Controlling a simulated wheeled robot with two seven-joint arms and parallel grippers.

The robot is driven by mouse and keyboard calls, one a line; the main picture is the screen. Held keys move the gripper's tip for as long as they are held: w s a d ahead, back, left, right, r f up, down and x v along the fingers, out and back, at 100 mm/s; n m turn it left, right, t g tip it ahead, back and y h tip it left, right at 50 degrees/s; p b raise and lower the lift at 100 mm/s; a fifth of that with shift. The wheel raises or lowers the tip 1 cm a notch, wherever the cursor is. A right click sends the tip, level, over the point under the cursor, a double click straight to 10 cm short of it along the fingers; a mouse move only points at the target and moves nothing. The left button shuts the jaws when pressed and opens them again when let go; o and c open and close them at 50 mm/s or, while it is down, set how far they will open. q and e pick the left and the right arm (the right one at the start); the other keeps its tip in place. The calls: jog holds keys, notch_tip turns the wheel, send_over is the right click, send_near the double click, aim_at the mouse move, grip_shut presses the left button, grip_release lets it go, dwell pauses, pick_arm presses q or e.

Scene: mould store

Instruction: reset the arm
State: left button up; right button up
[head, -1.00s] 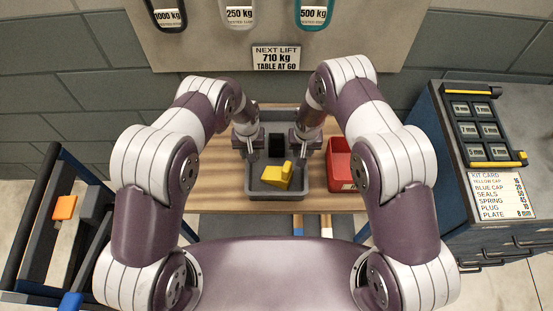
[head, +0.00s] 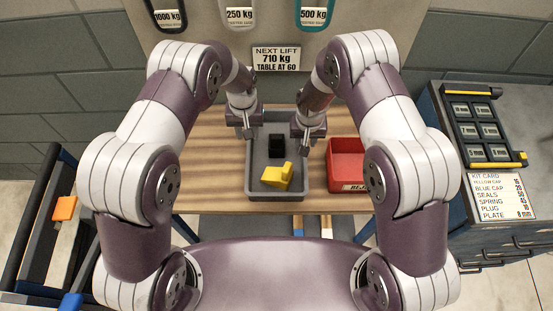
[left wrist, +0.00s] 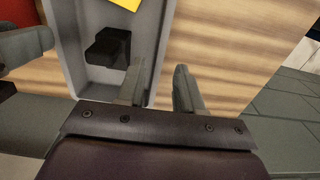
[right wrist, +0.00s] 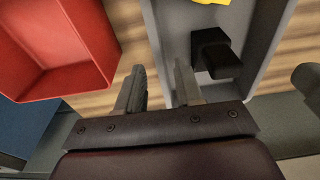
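Both my arms reach over the table. My left gripper (head: 246,132) is above the left wall of the grey tray (head: 277,195), its fingers apart and empty. In the left wrist view its two fingers (left wrist: 160,85) show a gap with nothing between them. My right gripper (head: 306,149) is above the tray's right wall, and the right wrist view shows its fingers (right wrist: 159,85) also apart and empty. A yellow part (head: 276,176) and a black stepped block (head: 276,146) lie in the tray. Neither gripper touches them.
A red bin (head: 347,165) stands on the wooden table (head: 215,160), right of the tray. A cabinet (head: 490,225) with a black case (head: 482,130) and a kit card is at the right. A dark rack (head: 35,225) is at the left. The back wall is close behind.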

jog(key=shift+s+r, duration=0.15)
jog(key=shift+r, duration=0.8)
jog(key=shift+s+r, duration=0.1)
jog(key=shift+r, duration=0.85)
